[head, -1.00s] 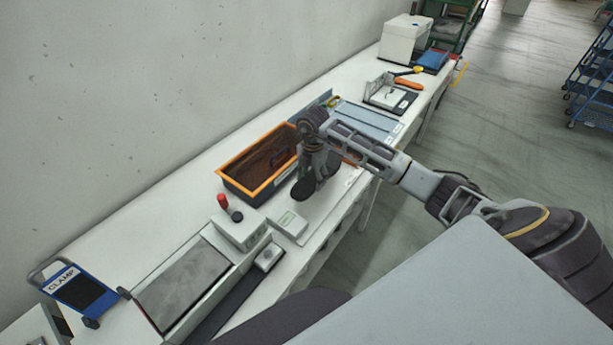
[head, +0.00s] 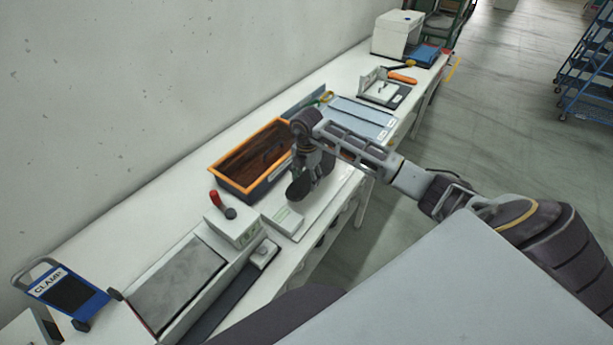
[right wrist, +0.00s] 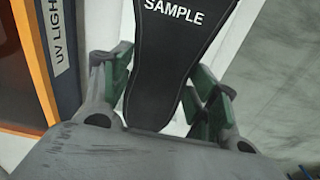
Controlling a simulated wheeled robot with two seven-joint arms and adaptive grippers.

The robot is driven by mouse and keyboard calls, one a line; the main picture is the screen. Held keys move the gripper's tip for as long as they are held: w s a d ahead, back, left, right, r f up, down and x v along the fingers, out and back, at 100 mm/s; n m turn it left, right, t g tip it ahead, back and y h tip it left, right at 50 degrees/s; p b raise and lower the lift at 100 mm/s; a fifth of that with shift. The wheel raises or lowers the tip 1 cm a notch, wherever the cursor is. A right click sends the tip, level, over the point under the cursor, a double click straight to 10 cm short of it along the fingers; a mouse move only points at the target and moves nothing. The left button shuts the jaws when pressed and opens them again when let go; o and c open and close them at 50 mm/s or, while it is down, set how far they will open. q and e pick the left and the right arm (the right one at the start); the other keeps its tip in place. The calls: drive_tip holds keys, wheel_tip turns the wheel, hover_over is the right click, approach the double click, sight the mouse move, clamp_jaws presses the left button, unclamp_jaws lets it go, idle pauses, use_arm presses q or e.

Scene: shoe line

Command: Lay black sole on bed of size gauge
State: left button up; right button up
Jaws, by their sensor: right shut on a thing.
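The black sole (right wrist: 168,65), printed SAMPLE, sits between the green-padded fingers of my right gripper (right wrist: 160,92) in the right wrist view. The gripper is shut on it. In the head view my right gripper (head: 318,168) holds the sole (head: 297,190) over the bench, just right of the orange-rimmed bin; my arm hides part of it. No label names the size gauge. A flat blue-grey plate (head: 362,112) lies beyond the gripper, and a grey-topped fixture (head: 178,280) stands at lower left; I cannot tell which is the gauge. My left gripper is not in view.
The orange-rimmed bin (head: 222,165) stands beside the gripper; its side reads UV LIGHT in the wrist view. A blue CLAMP board (head: 62,290) is at far left. The white bench runs along the wall.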

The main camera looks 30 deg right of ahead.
drive_tip(key=shift+f+b, duration=1.9)
drive_tip(key=shift+f, duration=1.1)
drive_tip(key=o, duration=1.3)
drive_tip(key=shift+c, duration=0.2)
drive_tip(key=shift+r, duration=6)
